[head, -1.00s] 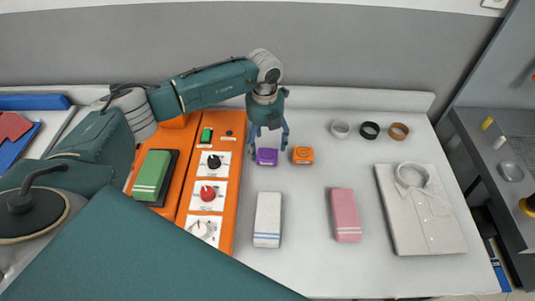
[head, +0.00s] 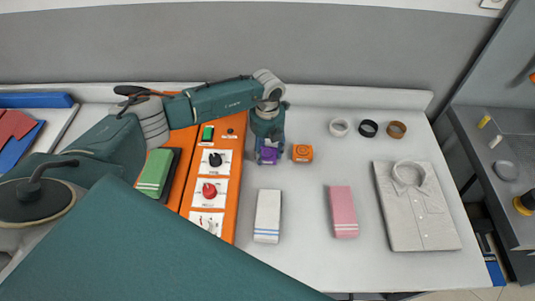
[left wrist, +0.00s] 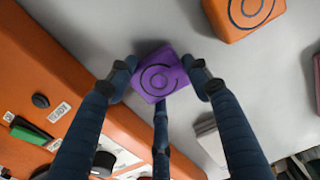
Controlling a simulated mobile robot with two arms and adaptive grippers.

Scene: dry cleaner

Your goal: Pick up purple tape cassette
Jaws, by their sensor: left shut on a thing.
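The purple tape cassette (head: 268,155) sits at the right edge of the orange panel, on or just above the white table; I cannot tell if it is lifted. My left gripper (head: 268,143) comes down over it from above and is shut on it. In the left wrist view the purple cassette (left wrist: 159,74), with a dark spiral on its face, is between the fingers of my left gripper (left wrist: 161,80). The orange tape cassette (head: 302,153) stands just to the right, apart from the gripper. It also shows in the left wrist view (left wrist: 243,14). My right gripper is not in view.
The orange control panel (head: 233,170) with knobs lies to the left. A white folded towel (head: 267,215), a pink towel (head: 343,211), a folded shirt (head: 418,215) and three tape rolls, white (head: 339,127), black (head: 368,129) and brown (head: 396,130), lie to the right, with bare table between.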

